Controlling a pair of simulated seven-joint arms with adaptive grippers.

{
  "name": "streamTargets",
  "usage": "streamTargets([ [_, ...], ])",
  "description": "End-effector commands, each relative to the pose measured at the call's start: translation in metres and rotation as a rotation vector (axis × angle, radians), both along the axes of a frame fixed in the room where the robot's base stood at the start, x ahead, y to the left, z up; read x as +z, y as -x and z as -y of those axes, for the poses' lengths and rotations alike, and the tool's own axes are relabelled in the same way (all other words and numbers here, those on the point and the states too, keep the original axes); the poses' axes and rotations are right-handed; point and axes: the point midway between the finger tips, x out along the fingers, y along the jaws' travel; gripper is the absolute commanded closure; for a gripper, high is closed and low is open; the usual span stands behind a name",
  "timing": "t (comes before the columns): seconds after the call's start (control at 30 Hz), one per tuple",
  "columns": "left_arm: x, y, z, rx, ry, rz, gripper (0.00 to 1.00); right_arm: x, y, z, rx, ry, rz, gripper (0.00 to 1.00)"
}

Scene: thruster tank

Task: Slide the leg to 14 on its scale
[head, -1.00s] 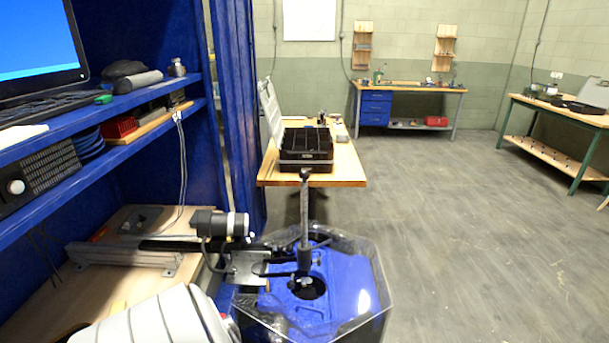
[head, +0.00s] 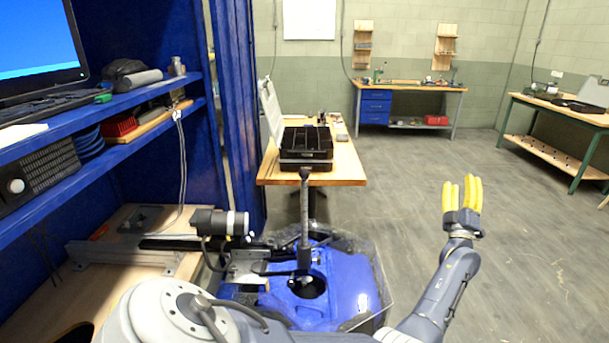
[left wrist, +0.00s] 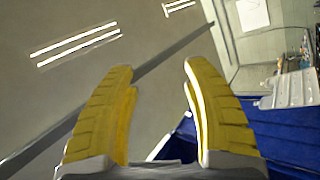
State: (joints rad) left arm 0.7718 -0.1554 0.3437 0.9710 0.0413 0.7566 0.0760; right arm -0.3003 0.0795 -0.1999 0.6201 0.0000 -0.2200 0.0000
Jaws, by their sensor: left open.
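The leg (head: 305,218) is a grey upright bar with a dark knob on top. It stands at the clear-walled tank (head: 376,285) with the blue inside, in the lower middle of the head view. Its scale marks are too small to read. My left gripper (head: 462,190) has yellow fingers. It is held up over the floor, to the right of the tank and well apart from the leg. In the left wrist view the fingers (left wrist: 155,100) stand apart with nothing between them. That view looks toward the ceiling and does not show the leg. My right gripper is not in view.
A dark cylindrical motor (head: 219,222) on a bracket is beside the leg on the left. A blue shelf (head: 140,115) with a monitor stands at the left. A wooden table with a black bin (head: 306,148) is behind the tank. The floor at right is clear.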

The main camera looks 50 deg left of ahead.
Motion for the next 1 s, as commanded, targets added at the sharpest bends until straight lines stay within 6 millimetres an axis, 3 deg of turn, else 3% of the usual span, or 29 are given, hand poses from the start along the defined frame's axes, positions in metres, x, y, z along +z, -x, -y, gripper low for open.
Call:
streamTargets([
  [0.03, 0.044, 0.014, -0.017, 0.037, 0.062, 0.133, 0.50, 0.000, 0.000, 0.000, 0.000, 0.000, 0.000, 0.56],
  [0.1, 0.088, 0.040, -0.041, 0.090, 0.149, 0.314, 0.50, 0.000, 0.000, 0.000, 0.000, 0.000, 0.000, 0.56],
  [0.2, 0.131, 0.084, -0.073, 0.161, 0.264, 0.561, 0.50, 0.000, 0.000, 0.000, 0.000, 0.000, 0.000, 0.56],
  [0.3, 0.152, 0.131, -0.099, 0.232, 0.371, 0.797, 0.50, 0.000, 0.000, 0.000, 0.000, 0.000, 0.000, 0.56],
  [0.43, 0.147, 0.187, -0.123, 0.324, 0.489, 1.079, 0.50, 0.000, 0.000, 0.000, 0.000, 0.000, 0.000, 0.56],
  [0.6, 0.107, 0.244, -0.138, 0.432, 0.591, 1.382, 0.50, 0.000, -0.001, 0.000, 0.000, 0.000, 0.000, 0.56],
  [0.8, 0.070, 0.275, -0.136, 0.492, 0.650, 1.633, 0.50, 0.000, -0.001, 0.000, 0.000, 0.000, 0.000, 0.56],
  [1.0, 0.051, 0.283, -0.131, 0.512, 0.676, 1.744, 0.50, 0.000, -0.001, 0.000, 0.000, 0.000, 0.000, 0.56],
])
